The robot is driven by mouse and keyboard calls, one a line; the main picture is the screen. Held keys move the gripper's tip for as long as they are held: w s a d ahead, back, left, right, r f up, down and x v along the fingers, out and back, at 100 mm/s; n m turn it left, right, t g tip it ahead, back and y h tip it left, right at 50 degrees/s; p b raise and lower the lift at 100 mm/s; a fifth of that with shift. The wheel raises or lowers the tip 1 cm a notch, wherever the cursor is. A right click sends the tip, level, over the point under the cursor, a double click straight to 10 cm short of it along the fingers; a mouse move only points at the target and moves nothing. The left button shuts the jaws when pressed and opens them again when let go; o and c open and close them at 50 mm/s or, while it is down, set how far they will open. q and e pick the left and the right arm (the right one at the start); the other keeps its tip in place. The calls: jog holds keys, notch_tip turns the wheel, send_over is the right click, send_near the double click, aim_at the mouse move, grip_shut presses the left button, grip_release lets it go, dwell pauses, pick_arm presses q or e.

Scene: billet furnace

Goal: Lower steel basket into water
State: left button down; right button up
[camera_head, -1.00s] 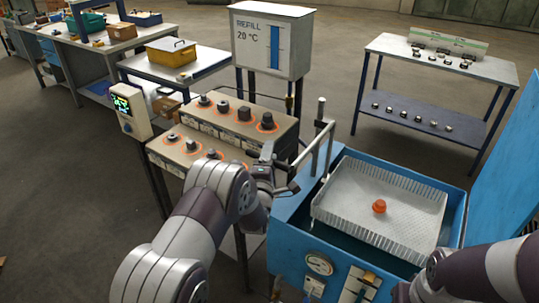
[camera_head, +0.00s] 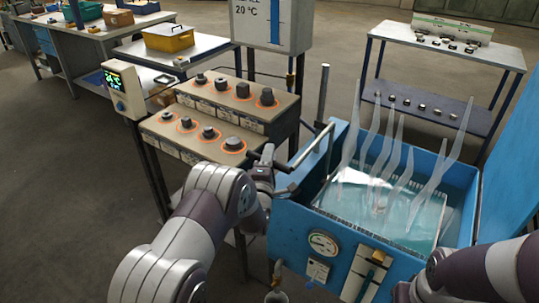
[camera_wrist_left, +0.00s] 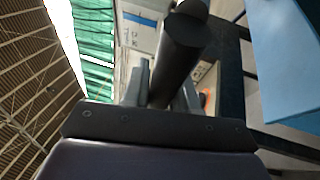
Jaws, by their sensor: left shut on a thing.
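The steel basket (camera_head: 345,203) lies in the blue tank (camera_head: 290,222), at least partly under the blue-green water (camera_head: 452,215). Pale wisps of steam rise over it and blur what it holds. A bent metal lever (camera_head: 311,150) beside the tank ends in a dark handle. My left gripper (camera_head: 268,172) is shut on this handle, left of the tank. The dark handle (camera_wrist_left: 178,58) sits between its fingers in the left wrist view. My right arm enters at the lower right, and its gripper is out of view.
A furnace stand (camera_head: 205,120) with several dark billets on glowing rings stands left of the tank. The refill box (camera_head: 272,22) stands behind it. The blue lid (camera_head: 515,165) stands open at the right. A two-level table (camera_head: 445,45) is at the back right.

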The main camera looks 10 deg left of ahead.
pick_arm(q)
notch_tip(320, 180, down, 11)
jog(key=b, duration=0.7)
jog(key=shift+f+b, duration=0.2)
jog(key=shift+b, duration=0.2)
jog(key=shift+s+f, duration=0.15)
jog(key=c, duration=1.1)
grip_release()
jog(key=shift+o, duration=0.7)
jog(key=shift+s, duration=0.1)
jog(key=s+f, duration=0.1)
jog(key=s, duration=1.1)
jog(key=shift+s+d+f, duration=0.15)
jog(key=shift+d+f, duration=0.15)
jog(key=shift+f, duration=0.1)
